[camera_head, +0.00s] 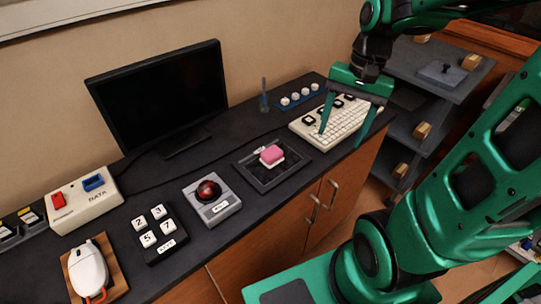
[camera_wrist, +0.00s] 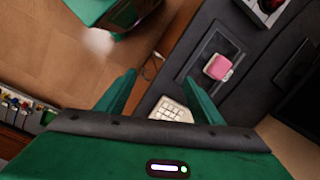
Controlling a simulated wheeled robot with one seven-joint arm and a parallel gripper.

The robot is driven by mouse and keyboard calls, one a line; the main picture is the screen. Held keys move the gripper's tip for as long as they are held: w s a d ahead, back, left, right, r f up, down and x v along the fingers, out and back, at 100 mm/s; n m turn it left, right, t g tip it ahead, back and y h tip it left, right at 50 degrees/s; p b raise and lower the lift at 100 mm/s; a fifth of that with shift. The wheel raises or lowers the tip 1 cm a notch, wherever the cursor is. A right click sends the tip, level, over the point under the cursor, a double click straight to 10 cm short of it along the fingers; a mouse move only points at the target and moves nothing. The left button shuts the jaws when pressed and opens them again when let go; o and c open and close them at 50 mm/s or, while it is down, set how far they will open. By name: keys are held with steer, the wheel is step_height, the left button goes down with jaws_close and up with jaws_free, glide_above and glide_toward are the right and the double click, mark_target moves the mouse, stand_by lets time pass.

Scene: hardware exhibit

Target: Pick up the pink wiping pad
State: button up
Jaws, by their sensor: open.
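The pink wiping pad (camera_head: 271,154) is a small block with a pink top and a pale lower part. It rests on a dark, shallow tray (camera_head: 265,181) on the counter. In the wrist view the pad (camera_wrist: 218,66) is at the upper right, beyond my fingertips. My gripper (camera_head: 346,133) is open and empty, with its green fingers pointing down over the white keyboard, to the right of the pad. In the wrist view my gripper's fingers (camera_wrist: 163,79) spread apart with nothing between them but the counter edge and floor below.
Left of the tray are a red trackball unit (camera_head: 208,190), a number keypad (camera_head: 159,233), a mouse (camera_head: 88,270) and a DATA box (camera_head: 85,200). A black monitor (camera_head: 160,95) stands behind. The keyboard (camera_head: 346,122) lies right of the tray. Shelves (camera_head: 440,75) stand at right.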

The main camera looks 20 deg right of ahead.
steer(key=w+a+f+m+g+y, duration=0.1)
steer(key=w+a+f+m+y, duration=0.25)
steer(key=w+a, duration=0.7)
steer(key=m, duration=0.1)
glide_above(272, 151)
steer(key=d, duration=0.2)
steer(key=f, duration=0.3)
steer(key=shift+w+a+f+h, duration=0.25)
steer(key=shift+w+f+h, duration=0.05)
steer(key=shift+f+h, duration=0.05)
steer(key=shift+d+x, duration=0.2)
steer(key=shift+x, duration=1.35)
steer(key=shift+d+x, duration=0.15)
steer(key=shift+x, duration=1.4)
steer(key=shift+f, duration=0.15)
steer(key=c, duration=1.2)
